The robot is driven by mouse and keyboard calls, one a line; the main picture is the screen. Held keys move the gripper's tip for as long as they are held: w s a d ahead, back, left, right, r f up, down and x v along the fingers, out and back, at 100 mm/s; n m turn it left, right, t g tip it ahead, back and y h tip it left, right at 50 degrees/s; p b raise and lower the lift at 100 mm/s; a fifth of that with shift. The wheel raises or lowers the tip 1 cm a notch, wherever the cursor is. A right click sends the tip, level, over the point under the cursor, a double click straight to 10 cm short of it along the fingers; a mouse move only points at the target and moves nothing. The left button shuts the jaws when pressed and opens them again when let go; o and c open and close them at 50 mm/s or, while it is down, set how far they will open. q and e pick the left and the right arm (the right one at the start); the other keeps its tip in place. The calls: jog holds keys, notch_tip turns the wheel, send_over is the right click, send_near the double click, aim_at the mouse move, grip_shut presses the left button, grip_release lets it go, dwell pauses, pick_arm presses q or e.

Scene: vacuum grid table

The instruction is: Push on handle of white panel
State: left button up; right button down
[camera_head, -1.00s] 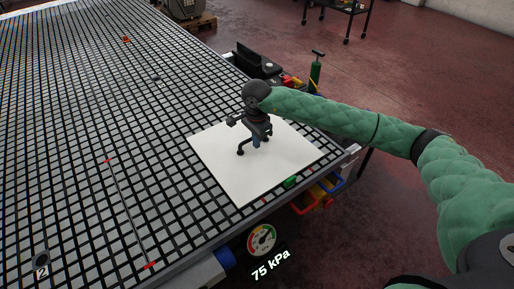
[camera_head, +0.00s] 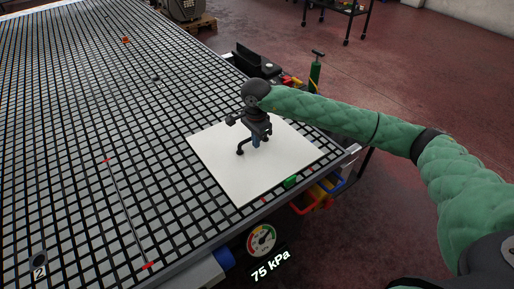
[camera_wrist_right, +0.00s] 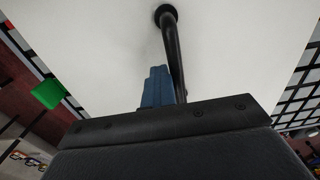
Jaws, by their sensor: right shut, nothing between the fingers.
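The white panel (camera_head: 222,165) lies flat on the grid table near its right edge. Its dark handle (camera_head: 241,151) stands on the panel's middle, partly hidden by my right gripper. My right gripper (camera_head: 256,143) is shut with nothing held and points down at the handle. In the right wrist view, the blue fingertips (camera_wrist_right: 157,88) are together, right beside the black handle bar (camera_wrist_right: 173,50). I cannot tell whether they touch it. My left gripper is not in view.
The black grid table (camera_head: 80,120) stretches away to the left and is mostly clear. A green block (camera_head: 290,181) sits at the panel's near right edge. A pressure gauge (camera_head: 262,240) reading 75 kPa is at the table's front. Red and blue bins (camera_head: 325,190) hang at the right side.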

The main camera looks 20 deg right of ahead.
jog(key=shift+w+b, duration=0.1)
jog(key=shift+b, duration=0.4)
dwell(0.6)
jog(key=shift+f, duration=0.15)
jog(key=shift+s+d, duration=0.1)
jog(key=shift+s, duration=0.2)
jog(key=shift+s+d+b, duration=0.25)
jog(key=shift+s+b, duration=0.1)
jog(key=shift+s, duration=0.3)
jog(key=shift+s+d+b, duration=0.2)
jog(key=shift+s+b, duration=0.15)
jog(key=shift+s, duration=0.3)
notch_tip(320, 180, up, 8)
jog(key=p, duration=0.1)
dwell(0.4)
